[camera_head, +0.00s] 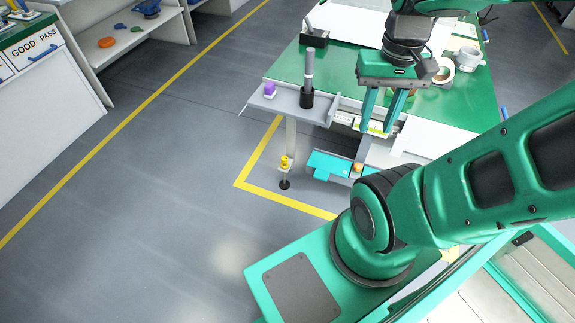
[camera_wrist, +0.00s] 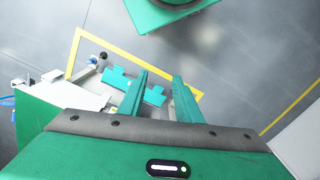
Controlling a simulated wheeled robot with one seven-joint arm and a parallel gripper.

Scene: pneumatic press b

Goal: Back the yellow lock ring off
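A small yellow ring-like part (camera_head: 285,163) sits low at the front left leg of the green table, just above a dark round foot; I take it for the yellow lock ring. It is too small to show its thread or seating. My gripper (camera_head: 377,131) hangs at the table's front edge, to the right of and above the yellow part, apart from it. The two green fingers are spread with nothing between them, as the wrist view also shows (camera_wrist: 160,76). I cannot make out the yellow part in the wrist view.
A teal bracket (camera_head: 330,165) lies low under the table front, beside an orange part (camera_head: 357,168). A grey shelf (camera_head: 285,101) with a purple block (camera_head: 269,90) and dark cylinder (camera_head: 307,97) juts out above the yellow part. Floor to the left is clear.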

